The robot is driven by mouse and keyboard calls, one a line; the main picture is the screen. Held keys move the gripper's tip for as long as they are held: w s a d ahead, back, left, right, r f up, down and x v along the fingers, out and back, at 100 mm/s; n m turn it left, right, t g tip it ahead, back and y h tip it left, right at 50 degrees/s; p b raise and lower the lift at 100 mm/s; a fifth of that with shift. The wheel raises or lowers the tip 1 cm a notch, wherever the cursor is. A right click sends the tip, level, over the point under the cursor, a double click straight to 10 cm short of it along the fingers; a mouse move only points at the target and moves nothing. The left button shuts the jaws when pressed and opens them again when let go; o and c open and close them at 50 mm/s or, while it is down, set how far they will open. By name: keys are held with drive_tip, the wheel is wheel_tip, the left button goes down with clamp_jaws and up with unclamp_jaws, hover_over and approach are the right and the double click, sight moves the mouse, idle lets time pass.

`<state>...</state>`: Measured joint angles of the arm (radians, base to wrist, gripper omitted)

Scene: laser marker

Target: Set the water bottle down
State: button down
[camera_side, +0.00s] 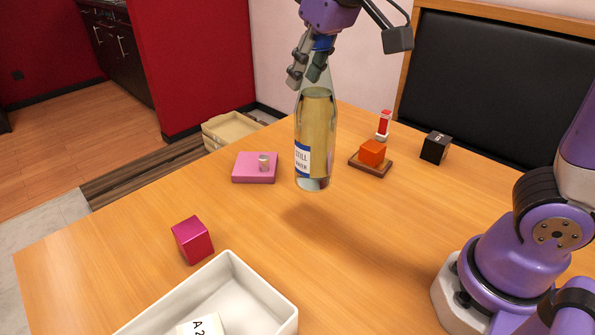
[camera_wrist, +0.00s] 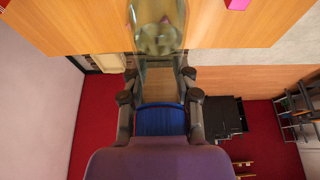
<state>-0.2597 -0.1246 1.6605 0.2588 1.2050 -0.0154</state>
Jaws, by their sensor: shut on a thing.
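The water bottle (camera_side: 316,125) is clear glass with a white and blue label near its base. It hangs upright above the wooden table (camera_side: 340,260), with a soft shadow on the wood below it. My gripper (camera_side: 311,70) is shut on the bottle's neck from above; its fingers hide part of the neck and the blue cap. In the wrist view the bottle (camera_wrist: 158,25) extends away between the fingers at the top of the picture.
A pink block (camera_side: 255,168) with a small cylinder on it, an orange cube (camera_side: 372,152) on a brown base, a red and white item (camera_side: 383,126) and a black cube (camera_side: 435,147) stand behind. A magenta block (camera_side: 192,240) and a white tray (camera_side: 262,290) are in front. Table right of the tray is clear.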

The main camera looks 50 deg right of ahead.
drive_tip(key=w+d+f, duration=0.4)
drive_tip(key=d+f, duration=0.5)
drive_tip(key=f, duration=0.1)
drive_tip(key=shift+d+f, duration=0.15)
drive_tip(key=shift+d, duration=0.15)
drive_tip(key=shift+w+f, duration=0.1)
drive_tip(key=shift+f, duration=0.05)
drive_tip(key=c, duration=0.6)
unclamp_jaws()
